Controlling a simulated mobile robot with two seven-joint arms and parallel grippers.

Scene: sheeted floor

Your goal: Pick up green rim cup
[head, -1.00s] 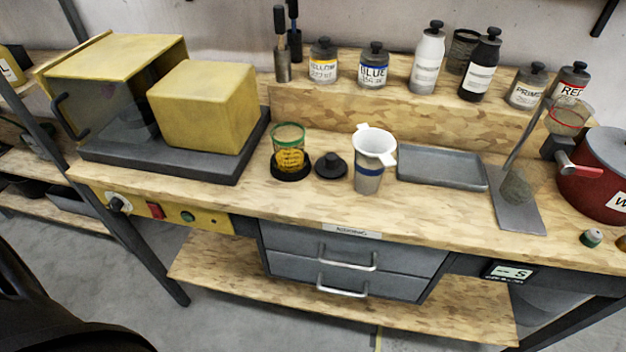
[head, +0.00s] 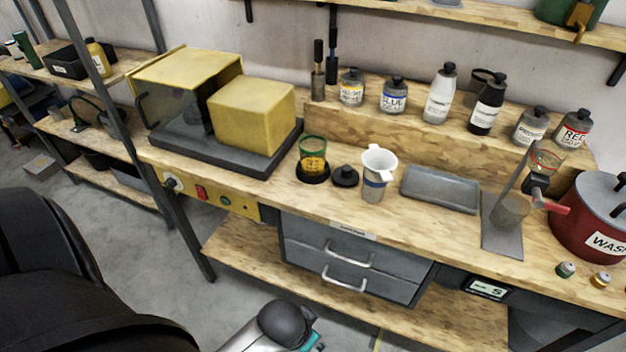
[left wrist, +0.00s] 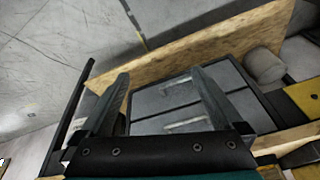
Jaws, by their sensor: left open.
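The green rim cup (head: 313,152) stands upright in a black round base on the wooden workbench, in the head view. It is clear with a green rim and a yellow label. A black lid (head: 345,176) lies just right of it. In the left wrist view my left gripper (left wrist: 158,95) is open and empty, its two fingers apart with the bench drawers behind them. The cup does not show in that view. In the head view part of my left arm shows at the bottom, well below the cup. My right gripper is in neither view.
A cup with a white funnel (head: 377,172) stands right of the lid. A grey tray (head: 441,189) and a metal stand (head: 502,222) are farther right. A yellow box (head: 252,114) on a dark base is at left. Drawers (head: 350,267) hang under the bench's front edge.

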